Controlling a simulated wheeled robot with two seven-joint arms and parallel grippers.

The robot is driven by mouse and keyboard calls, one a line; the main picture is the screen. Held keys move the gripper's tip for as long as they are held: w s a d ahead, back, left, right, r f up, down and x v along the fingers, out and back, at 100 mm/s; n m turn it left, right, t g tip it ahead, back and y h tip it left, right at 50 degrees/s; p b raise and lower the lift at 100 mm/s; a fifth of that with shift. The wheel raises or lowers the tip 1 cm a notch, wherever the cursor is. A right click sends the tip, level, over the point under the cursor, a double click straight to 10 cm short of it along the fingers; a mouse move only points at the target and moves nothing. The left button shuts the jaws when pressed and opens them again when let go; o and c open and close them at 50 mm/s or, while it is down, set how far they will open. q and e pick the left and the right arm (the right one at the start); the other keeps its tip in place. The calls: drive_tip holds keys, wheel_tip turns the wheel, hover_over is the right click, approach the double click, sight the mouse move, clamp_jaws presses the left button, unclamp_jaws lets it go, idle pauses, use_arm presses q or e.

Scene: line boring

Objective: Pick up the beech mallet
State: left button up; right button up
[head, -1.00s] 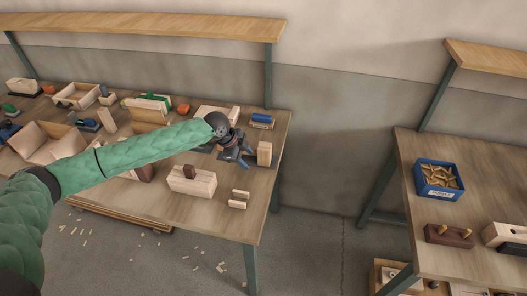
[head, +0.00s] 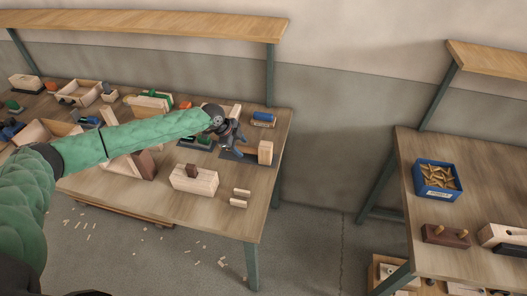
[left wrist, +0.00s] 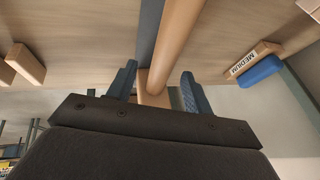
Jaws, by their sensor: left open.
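The beech mallet lies on a dark mat (head: 236,157) near the right end of the left bench. Its pale block head (head: 265,152) shows at the mat's right end in the head view. In the left wrist view its round handle (left wrist: 178,45) runs down to the head (left wrist: 155,99). My left gripper (head: 238,146) is over the mat, left of the mallet head. Its two fingers (left wrist: 157,85) are open, one on each side of the handle in the wrist view. Whether they touch it, I cannot tell. My right gripper is not in view.
A blue sanding block labelled MEDIUM (head: 262,119) sits behind the mallet. A wooden block with a dark wedge (head: 194,181) and two small wood pieces (head: 240,192) lie in front. The second bench, with a blue box (head: 437,180), stands right across a gap.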

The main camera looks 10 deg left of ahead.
sight(241, 148)
use_arm(q)
drive_tip(key=p+x, duration=0.1)
drive_tip(key=x, duration=0.1)
drive_tip(key=shift+w+f+p, duration=0.2)
drive_tip(key=shift+f+p, duration=0.05)
drive_tip(key=shift+p, duration=0.1)
drive_tip(key=shift+d+f, duration=0.1)
drive_tip(key=shift+f, duration=0.3)
drive_tip(key=shift+f, duration=0.2)
clamp_jaws()
idle(0.4)
idle(1.1)
